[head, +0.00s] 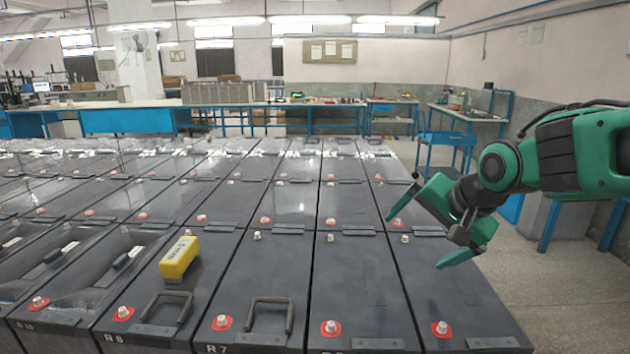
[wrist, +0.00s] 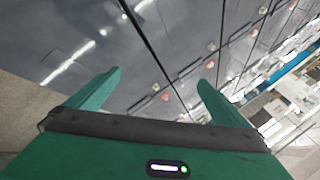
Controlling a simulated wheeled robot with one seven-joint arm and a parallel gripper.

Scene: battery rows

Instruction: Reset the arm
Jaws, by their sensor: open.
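My green arm reaches in from the right in the head view. My gripper (head: 420,232) is open and empty above the right edge of the battery rows (head: 363,279). In the wrist view my gripper (wrist: 160,88) shows two green fingers spread apart, with dark battery tops (wrist: 195,45) beyond them and nothing between them. A yellow block (head: 179,258) with a pale labelled top lies on a battery near the R8 mark, well to the left of my gripper and apart from it.
Batteries with red-ringed terminals fill the left and middle. Raised black handles (head: 268,314) stand on two front batteries. A blue-legged bench (head: 465,115) stands at the back right. Bare floor (head: 545,268) lies to the right of the batteries.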

